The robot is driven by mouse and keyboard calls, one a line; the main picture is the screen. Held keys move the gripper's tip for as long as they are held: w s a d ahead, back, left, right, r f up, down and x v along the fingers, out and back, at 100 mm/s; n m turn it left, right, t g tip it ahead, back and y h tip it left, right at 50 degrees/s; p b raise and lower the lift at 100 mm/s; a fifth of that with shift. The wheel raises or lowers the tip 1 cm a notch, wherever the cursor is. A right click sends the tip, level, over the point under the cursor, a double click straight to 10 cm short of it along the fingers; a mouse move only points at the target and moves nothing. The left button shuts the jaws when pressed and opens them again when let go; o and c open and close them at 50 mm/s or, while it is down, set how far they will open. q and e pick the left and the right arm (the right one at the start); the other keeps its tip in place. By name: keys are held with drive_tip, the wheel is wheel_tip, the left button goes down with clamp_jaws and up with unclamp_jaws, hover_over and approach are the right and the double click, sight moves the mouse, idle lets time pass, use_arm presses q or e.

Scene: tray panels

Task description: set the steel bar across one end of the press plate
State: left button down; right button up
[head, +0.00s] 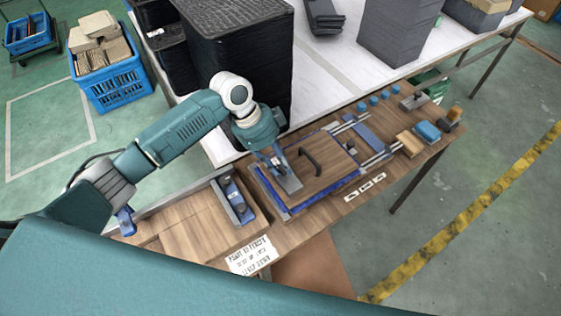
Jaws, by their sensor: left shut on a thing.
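The press plate (325,179) is a wooden board with a black handle on top, lying in a blue-edged frame on the workbench. My left gripper (276,163) is above the left end of the plate, shut on a grey steel bar (289,183). The bar lies over that left end, left of the handle. I cannot tell whether it touches the plate. The gripper and arm hide the bar's far part. My right gripper is not in view.
A wooden holder with a dark grey and blue piece (235,200) stands left of the frame. Metal rails (376,158), a blue block (427,131) and small blue knobs (373,101) are to the right. Tall black crates (240,50) stand close behind my left arm.

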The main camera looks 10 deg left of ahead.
use_arm(q)
drive_tip(key=shift+f, duration=0.15)
drive_tip(key=c, duration=1.5)
unclamp_jaws()
drive_tip(key=shift+o, duration=0.2)
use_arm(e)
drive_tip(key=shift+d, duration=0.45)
use_arm(q)
drive_tip(key=b+v, duration=0.2)
drive_tip(key=v, duration=1)
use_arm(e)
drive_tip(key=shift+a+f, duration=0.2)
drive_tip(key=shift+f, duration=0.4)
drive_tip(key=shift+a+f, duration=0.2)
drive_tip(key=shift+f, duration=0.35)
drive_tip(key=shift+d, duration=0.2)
